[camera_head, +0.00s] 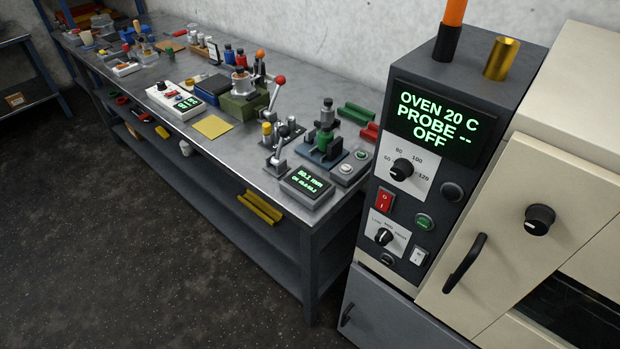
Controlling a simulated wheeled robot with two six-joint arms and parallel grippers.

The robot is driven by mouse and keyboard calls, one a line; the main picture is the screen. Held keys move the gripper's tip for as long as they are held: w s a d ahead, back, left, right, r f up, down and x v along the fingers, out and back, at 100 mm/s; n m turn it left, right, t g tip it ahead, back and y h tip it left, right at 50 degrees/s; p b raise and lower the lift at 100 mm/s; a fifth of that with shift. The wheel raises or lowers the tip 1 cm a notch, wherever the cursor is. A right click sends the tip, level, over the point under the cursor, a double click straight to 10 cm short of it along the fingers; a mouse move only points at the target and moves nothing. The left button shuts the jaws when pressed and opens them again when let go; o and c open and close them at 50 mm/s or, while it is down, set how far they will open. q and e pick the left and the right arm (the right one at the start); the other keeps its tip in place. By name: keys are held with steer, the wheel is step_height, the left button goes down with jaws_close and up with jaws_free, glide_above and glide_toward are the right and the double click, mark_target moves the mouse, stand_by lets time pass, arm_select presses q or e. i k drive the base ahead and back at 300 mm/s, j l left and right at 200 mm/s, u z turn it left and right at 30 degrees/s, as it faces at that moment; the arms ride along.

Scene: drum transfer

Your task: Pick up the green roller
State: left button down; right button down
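A small green cylinder (324,139), which looks like the green roller, stands in a dark fixture (319,154) near the right end of the long metal bench. A grey-black post or gauge (327,111) rises right by it and hides part of what is there. A green V-shaped rack (357,113) lies behind it and looks empty. Neither of my grippers shows in the head view.
The oven cabinet (448,75) stands close to the right of the bench end; its display reads "OVEN 20 C PROBE -- OFF". A gauge display (307,184), a lever clamp (277,158) and a two-button box (350,168) crowd the fixture. The floor (150,250) in front is clear.

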mark_target(326, 134)
steer(key=i+j+z, duration=0.25)
steer(key=j, duration=0.4)
steer(key=i+j+z, duration=0.25)
steer(key=j, duration=0.45)
steer(key=i, duration=0.1)
